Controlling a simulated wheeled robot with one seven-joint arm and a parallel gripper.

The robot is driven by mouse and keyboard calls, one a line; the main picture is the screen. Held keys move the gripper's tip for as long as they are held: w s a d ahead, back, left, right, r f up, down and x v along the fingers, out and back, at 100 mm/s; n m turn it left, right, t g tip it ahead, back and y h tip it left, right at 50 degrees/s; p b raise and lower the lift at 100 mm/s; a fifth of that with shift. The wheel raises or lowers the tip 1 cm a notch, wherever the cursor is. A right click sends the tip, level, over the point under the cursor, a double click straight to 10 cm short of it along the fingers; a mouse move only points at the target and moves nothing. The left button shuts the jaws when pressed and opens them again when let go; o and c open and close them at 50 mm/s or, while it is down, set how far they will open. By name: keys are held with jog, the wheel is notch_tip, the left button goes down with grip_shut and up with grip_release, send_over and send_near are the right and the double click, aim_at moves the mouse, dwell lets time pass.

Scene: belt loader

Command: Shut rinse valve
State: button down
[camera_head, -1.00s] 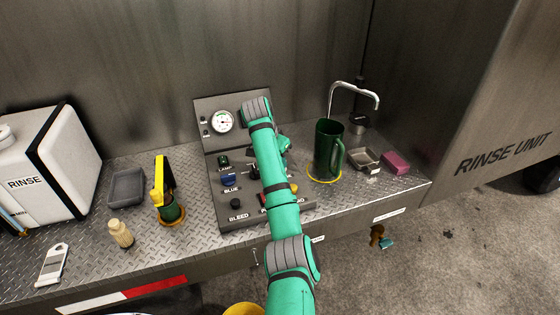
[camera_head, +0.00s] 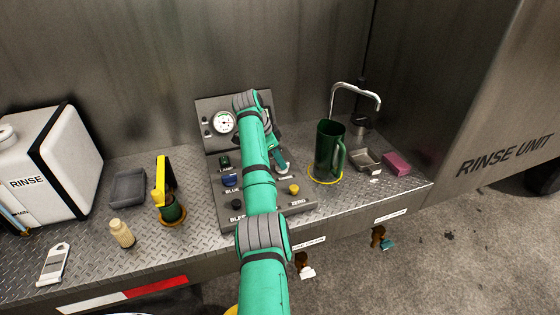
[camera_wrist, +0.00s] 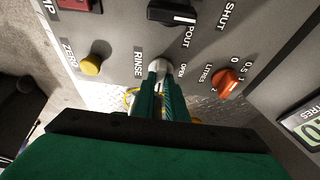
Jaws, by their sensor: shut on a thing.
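The control panel (camera_head: 228,196) stands on the metal counter with its gauge (camera_head: 223,122) behind. In the wrist view, a pale grey knob (camera_wrist: 157,65) sits between the words RINSE and OPEN. My gripper (camera_wrist: 162,84) is shut on this knob, its two green fingers close together at it. My fingers cover part of the knob, so its exact pointing is hard to tell. In the head view my gripper (camera_head: 281,162) is at the panel's right side, partly hidden by my arm.
Around the knob are a black spout knob (camera_wrist: 172,12), an orange litres knob (camera_wrist: 229,83) and a yellow zero button (camera_wrist: 92,64). A green jug (camera_head: 327,150) stands right of the panel, near the bent spout (camera_head: 357,86). A pink block (camera_head: 397,163) lies farther right.

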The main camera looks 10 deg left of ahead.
jog(key=shift+r, duration=0.1)
jog(key=c, duration=1.8)
grip_release()
jog(key=v, duration=1)
jog(key=shift+r, duration=0.3)
jog(key=shift+s+a, duration=0.1)
jog(key=shift+a, duration=0.05)
